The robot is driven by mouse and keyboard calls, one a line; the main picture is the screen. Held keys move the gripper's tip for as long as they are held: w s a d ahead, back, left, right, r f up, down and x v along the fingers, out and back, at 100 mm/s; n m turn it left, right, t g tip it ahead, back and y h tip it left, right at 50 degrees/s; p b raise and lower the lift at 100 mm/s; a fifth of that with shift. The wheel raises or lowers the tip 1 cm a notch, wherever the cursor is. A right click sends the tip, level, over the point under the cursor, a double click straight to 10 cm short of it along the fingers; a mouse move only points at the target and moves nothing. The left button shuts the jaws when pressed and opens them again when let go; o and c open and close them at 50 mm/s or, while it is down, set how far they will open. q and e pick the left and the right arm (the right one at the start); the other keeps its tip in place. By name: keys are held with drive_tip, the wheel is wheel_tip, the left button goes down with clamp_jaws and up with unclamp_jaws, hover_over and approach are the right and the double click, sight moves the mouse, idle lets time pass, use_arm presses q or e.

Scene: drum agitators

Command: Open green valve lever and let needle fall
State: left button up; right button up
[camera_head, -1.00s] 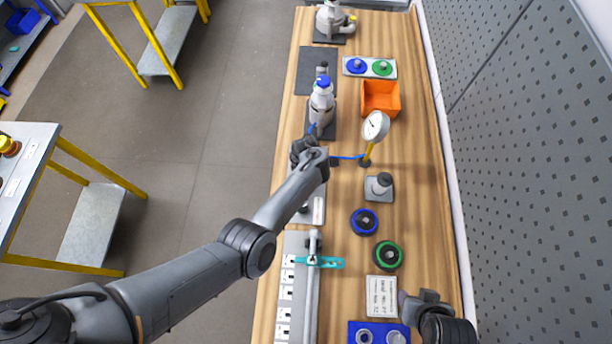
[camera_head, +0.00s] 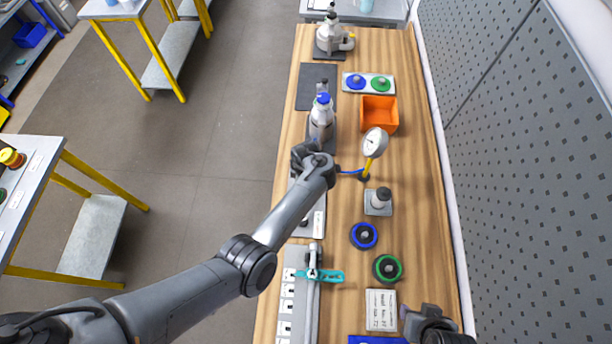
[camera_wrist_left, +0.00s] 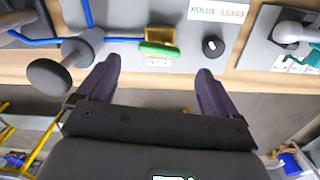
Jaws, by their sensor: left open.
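The green valve lever (camera_wrist_left: 158,49) shows in the left wrist view, lying along the front of a brass valve body (camera_wrist_left: 160,35) above a small label. My left gripper (camera_wrist_left: 156,72) is open and empty, its two dark fingers spread to either side of the lever and pointing toward it, apart from it. In the head view my left arm's end (camera_head: 312,160) hides the valve. A gauge with a white dial (camera_head: 375,142), its needle too small to read, stands right of it. My right gripper (camera_head: 422,318) is at the bottom right; its fingers are unclear.
Blue tubing (camera_wrist_left: 120,40) runs to the valve. A dark round knob (camera_wrist_left: 50,77) stands close to the left finger. A bottle with a blue cap (camera_head: 321,118) stands behind my left arm's end. An orange bin (camera_head: 379,115) and blue (camera_head: 364,236) and green (camera_head: 388,268) rings lie on the bench.

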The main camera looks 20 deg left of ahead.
use_arm(q)
drive_tip(key=shift+r+p, duration=0.6)
drive_tip(key=shift+r, duration=1.75)
drive_tip(key=shift+a, duration=0.1)
drive_tip(key=s+a+m+t, duration=0.2)
drive_tip(key=s+a+m, duration=0.5)
drive_tip(key=s+m, duration=0.3)
drive_tip(key=s+r+m, duration=0.6)
drive_tip(key=s, duration=0.2)
drive_tip(key=s+d+r+m+t, duration=0.1)
drive_tip(key=s+r+m, duration=0.4)
drive_tip(key=s, duration=0.4)
drive_tip(key=shift+d+r+m+t, duration=0.15)
drive_tip(key=shift+r+m+t, duration=0.2)
drive_tip(key=shift+m, duration=0.15)
